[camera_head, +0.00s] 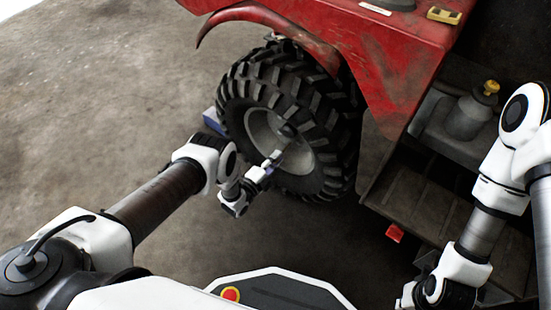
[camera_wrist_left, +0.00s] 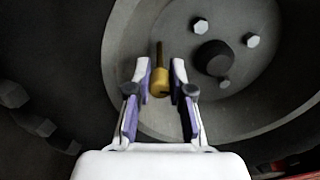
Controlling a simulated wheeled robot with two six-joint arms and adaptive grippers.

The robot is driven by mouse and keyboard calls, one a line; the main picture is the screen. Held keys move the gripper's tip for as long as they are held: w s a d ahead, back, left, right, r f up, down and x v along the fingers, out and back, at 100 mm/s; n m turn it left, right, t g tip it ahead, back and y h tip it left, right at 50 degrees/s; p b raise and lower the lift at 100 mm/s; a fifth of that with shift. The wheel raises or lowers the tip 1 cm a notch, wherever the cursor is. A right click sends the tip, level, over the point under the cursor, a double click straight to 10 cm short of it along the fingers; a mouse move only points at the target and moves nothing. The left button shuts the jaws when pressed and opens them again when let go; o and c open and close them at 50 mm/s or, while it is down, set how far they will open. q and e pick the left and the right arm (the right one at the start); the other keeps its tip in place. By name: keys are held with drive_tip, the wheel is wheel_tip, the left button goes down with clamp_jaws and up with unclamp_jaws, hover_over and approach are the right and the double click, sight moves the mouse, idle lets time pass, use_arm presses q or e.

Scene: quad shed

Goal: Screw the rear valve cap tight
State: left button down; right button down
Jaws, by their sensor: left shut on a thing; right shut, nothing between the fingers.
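The rear wheel (camera_head: 285,120) has a knobbly black tyre and a grey rim, which also shows in the left wrist view (camera_wrist_left: 140,30). A brass valve cap (camera_wrist_left: 160,83) sits at a thin brass stem (camera_wrist_left: 159,52) in front of the rim. My left gripper (camera_head: 276,158) is at the wheel's hub side. In the left wrist view its fingers (camera_wrist_left: 160,75) are closed around the cap, one on each side. How far the cap is threaded on cannot be told.
Bolt heads (camera_wrist_left: 252,40) and a dark hub cap (camera_wrist_left: 214,57) lie right of the cap. The red fender (camera_head: 385,60) overhangs the wheel. Concrete floor at left is open.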

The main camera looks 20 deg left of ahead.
idle(0.3)
use_arm(q)
drive_tip(key=c, duration=1)
unclamp_jaws()
drive_tip(key=v, duration=1.2)
drive_tip(key=shift+w, duration=0.1)
